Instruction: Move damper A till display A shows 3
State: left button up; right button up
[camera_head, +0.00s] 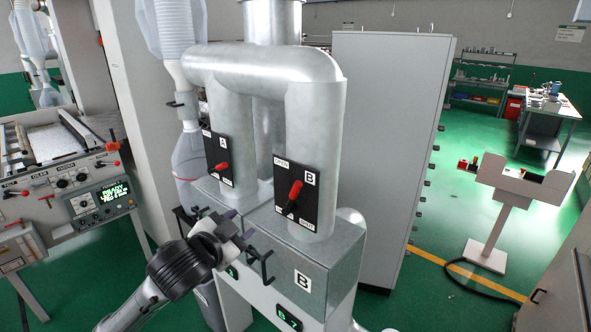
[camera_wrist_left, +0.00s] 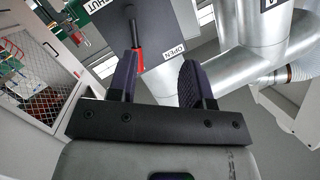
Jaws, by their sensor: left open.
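Damper A (camera_head: 218,157) is a black plate marked A on the left duct, with a red-tipped lever (camera_head: 222,168). Display A (camera_head: 232,272) is on the cabinet front below; my arm partly covers it and its reading is unclear. My left gripper (camera_head: 240,224) is open and empty, below and in front of damper A, apart from its lever. In the left wrist view, a red lever (camera_wrist_left: 138,38) on a black plate marked SHUT and OPEN shows beyond the open fingers (camera_wrist_left: 160,82), nearer the left one. My right gripper is not in view.
Damper B (camera_head: 298,205) with its red lever is on the right duct, close to my left gripper. Black brackets (camera_head: 259,264) stick out from the cabinet (camera_head: 330,262) beside the gripper. Display B (camera_head: 289,318) is lit green. A control machine (camera_head: 75,195) stands at the left.

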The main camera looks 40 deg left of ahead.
aim_at(292, 193)
pick_arm(q)
jog(key=w+d+r+t+h, duration=0.1)
jog(key=w, duration=0.4)
jog(key=w+d+r+t+h+p, duration=0.1)
jog(key=w+h, duration=0.1)
jog(key=w, duration=0.3)
jog(key=w+d+r+h+p, duration=0.1)
jog(key=w, duration=0.4)
jog(key=shift+w+d+m+t+h, duration=0.15)
jog(key=shift+d+m+t+h, duration=0.1)
jog(key=shift+m+t+h, duration=0.15)
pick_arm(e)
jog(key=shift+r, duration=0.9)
pick_arm(q)
jog(key=shift+f, duration=0.1)
grip_shut()
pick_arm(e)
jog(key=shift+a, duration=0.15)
